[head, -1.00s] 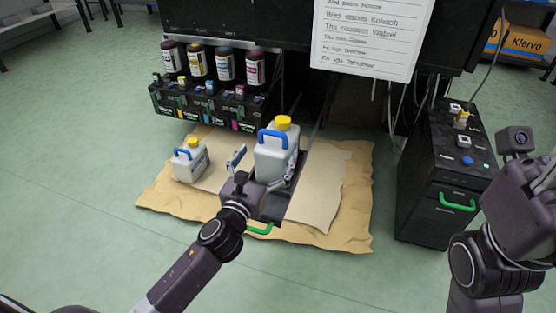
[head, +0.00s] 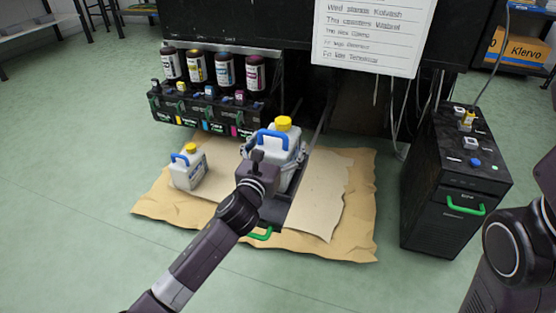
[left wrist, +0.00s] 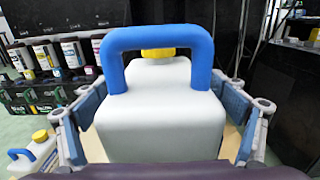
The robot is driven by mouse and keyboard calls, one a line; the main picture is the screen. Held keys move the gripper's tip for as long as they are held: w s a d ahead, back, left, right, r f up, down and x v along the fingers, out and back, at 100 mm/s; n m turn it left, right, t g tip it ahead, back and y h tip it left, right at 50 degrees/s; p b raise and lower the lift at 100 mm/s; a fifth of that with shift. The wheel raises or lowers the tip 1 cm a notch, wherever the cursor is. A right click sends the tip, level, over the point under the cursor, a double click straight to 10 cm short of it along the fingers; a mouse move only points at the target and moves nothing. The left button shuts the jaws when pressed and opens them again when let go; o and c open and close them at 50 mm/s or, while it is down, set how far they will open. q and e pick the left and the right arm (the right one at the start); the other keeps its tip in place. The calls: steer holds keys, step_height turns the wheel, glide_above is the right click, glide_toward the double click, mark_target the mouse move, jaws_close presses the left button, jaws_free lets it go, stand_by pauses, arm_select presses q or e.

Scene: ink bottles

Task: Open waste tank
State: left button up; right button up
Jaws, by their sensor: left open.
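The waste tank (head: 288,150) is a white jug with a blue handle (head: 272,138) and a yellow screw cap (head: 284,124). The cap is on its top. It stands upright on a dark pulled-out tray (head: 275,212) with a green front handle. My left gripper (head: 272,154) is open, with one finger on each side of the tank body. In the left wrist view the tank (left wrist: 160,128) sits between the two blue finger pads; I cannot tell whether they touch it. The cap (left wrist: 158,53) shows behind the handle there. My right gripper is out of view.
A smaller white jug (head: 187,172) with blue handle and yellow cap stands to the left on brown paper (head: 350,235). Ink bottles (head: 225,70) stand in a rack behind. A black cabinet (head: 425,190) is at right. Green floor is clear in front.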

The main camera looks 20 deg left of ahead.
arm_select(q)
steer(key=c, duration=1.5)
steer(key=shift+r, duration=0.15)
steer(key=shift+c, duration=0.9)
steer(key=shift+r, duration=0.15)
steer(key=shift+c, duration=0.2)
